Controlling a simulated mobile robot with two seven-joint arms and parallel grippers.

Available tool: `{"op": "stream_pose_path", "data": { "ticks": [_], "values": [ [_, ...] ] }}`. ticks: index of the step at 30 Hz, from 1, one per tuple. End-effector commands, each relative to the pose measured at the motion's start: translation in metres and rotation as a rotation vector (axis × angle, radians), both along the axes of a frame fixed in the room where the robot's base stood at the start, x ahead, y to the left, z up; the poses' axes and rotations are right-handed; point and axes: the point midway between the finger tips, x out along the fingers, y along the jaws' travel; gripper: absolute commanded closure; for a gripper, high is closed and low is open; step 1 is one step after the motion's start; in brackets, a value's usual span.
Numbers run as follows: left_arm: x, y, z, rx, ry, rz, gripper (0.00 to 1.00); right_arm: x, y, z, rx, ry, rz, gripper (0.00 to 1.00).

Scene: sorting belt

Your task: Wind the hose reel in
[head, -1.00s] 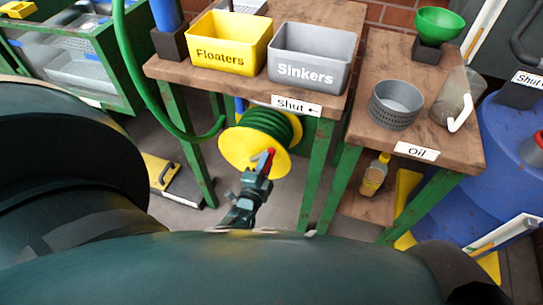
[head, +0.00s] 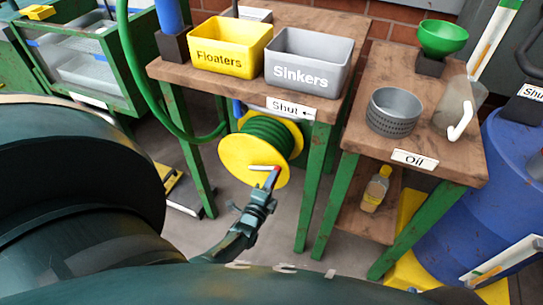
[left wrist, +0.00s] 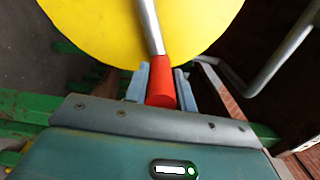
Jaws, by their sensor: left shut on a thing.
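The hose reel (head: 238,157) has yellow side discs and green hose wound on its drum, under the front edge of the left table. Its crank is a metal arm with a red handle (left wrist: 161,88), low on the near disc. My left gripper (head: 269,188) is shut on the red handle; the left wrist view (left wrist: 161,82) shows a finger on each side of it. A length of green hose (head: 140,75) hangs in a loop left of the reel, rising out of the top of the picture. My right gripper is not in view.
The left table carries a yellow Floaters bin (head: 229,48) and a grey Sinkers bin (head: 309,60). A Shut label (head: 291,107) is on its edge above the reel. Green table legs (head: 312,190) stand right of my gripper. A blue barrel (head: 475,205) is at the right.

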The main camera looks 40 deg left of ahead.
Motion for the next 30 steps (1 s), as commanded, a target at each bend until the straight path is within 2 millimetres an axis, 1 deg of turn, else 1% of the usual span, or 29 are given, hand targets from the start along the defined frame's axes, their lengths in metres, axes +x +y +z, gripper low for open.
{"op": "stream_pose_path", "data": {
  "ticks": [9,10,17,25,28,30],
  "values": [
    [0.001,0.003,0.000,-0.003,-0.002,0.004,1.00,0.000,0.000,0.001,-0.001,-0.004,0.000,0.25],
    [0.001,0.003,0.000,-0.003,-0.002,0.004,0.72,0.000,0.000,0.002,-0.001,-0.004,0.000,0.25],
    [0.000,0.002,0.000,-0.002,-0.001,0.003,0.53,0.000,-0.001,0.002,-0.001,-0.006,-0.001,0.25],
    [-0.002,0.001,0.000,-0.001,0.001,0.002,0.53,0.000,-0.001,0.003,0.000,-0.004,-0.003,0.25],
    [-0.013,-0.002,0.000,-0.002,0.004,0.002,0.53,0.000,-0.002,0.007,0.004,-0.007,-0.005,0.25],
    [-0.024,-0.004,0.001,-0.002,0.003,0.003,0.53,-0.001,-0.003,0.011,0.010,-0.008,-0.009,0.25]
  ]
}}
